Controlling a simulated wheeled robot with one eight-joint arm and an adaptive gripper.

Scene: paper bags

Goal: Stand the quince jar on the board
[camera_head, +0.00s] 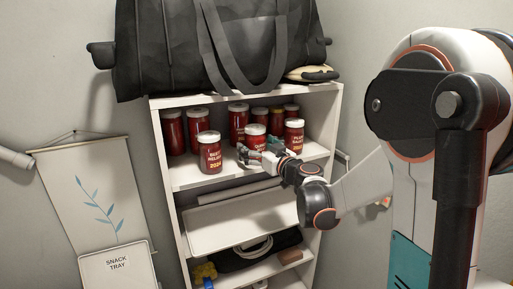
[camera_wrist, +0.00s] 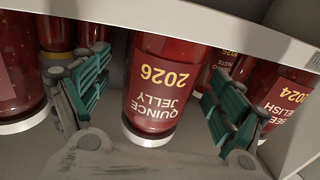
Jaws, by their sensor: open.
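The quince jar (camera_head: 255,142) stands at the front of the upper shelf, a red jar with a white lid. In the wrist view the quince jar (camera_wrist: 158,85) appears upside down, its label reading "QUINCE JELLY 2026". My gripper (camera_head: 250,154) is open at the shelf front; in the wrist view my gripper (camera_wrist: 160,92) has one green-padded finger on each side of the jar, with gaps visible. A pale flat panel (camera_head: 232,222) with a rim lies on the shelf below; I cannot tell whether it is the board.
A beet relish jar (camera_head: 210,153) stands left of the quince jar, and another jar (camera_head: 293,135) stands close on its right. Several jars stand behind. A black bag (camera_head: 165,50) sits on top of the shelf unit. A "SNACK TRAY" panel (camera_head: 117,268) is at lower left.

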